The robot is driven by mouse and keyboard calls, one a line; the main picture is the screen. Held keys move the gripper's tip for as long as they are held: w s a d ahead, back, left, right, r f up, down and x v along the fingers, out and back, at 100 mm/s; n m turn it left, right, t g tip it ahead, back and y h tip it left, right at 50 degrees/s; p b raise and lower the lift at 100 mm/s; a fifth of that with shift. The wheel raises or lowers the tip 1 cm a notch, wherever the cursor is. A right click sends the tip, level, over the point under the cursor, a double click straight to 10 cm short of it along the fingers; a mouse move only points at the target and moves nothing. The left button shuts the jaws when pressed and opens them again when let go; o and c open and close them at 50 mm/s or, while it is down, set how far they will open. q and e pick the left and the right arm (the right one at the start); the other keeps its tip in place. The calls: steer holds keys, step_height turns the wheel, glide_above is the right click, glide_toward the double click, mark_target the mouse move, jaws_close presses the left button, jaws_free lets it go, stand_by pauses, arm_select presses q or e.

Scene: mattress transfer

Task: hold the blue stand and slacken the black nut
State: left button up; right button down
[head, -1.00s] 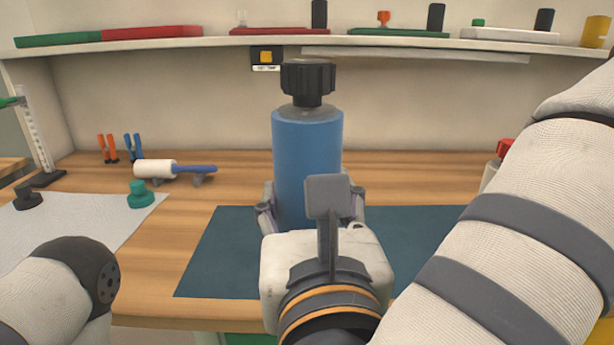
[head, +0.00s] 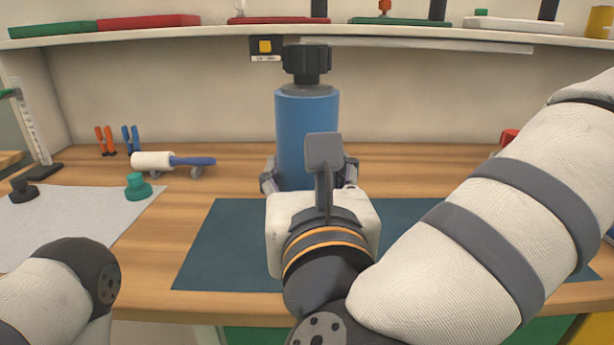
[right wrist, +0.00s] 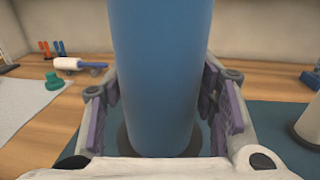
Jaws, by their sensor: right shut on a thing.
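The blue stand (head: 306,130) is an upright blue cylinder with a grey shoulder, near the far edge of the mat. The black nut (head: 307,64) is a ribbed knob on its top. My right gripper (head: 309,181) is shut on the stand's lower part from the near side. In the right wrist view the stand (right wrist: 163,70) stands between the purple finger pads (right wrist: 165,110), with a dark ring at its foot. The nut is outside that view. My left arm shows at the lower left of the head view, but its gripper is out of view.
A dark teal mat (head: 225,245) lies on the wooden table. To the left are a white roller (head: 153,161), a green knob (head: 138,186), a dark knob (head: 22,188) and a pale sheet (head: 90,215). A shelf (head: 200,37) runs behind, above nut height.

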arm_select(q)
steer(key=shift+s+f+g+b, duration=0.3)
steer(key=shift+s+f+b, duration=0.35)
steer(key=shift+s+f, duration=0.15)
arm_select(e)
steer(key=w, duration=0.9)
steer(key=shift+w+r, duration=0.15)
steer(key=shift+w, duration=0.2)
arm_select(q)
steer(key=shift+s+f, duration=0.2)
steer(key=shift+f, duration=0.05)
arm_select(e)
steer(key=shift+f, duration=0.55)
arm_select(q)
steer(key=shift+s+f+g+b, duration=0.5)
steer(key=shift+s+f+b, duration=0.55)
steer(key=shift+f+b, duration=0.2)
arm_select(e)
steer(key=shift+f, duration=2.85)
arm_select(q)
steer(key=shift+s+f+b, duration=0.25)
steer(key=shift+f+b, duration=0.05)
steer(key=shift+b, duration=0.1)
arm_select(e)
steer(key=shift+f, duration=0.75)
arm_select(q)
steer(key=shift+s+f, duration=0.15)
arm_select(e)
steer(key=shift+f, duration=0.35)
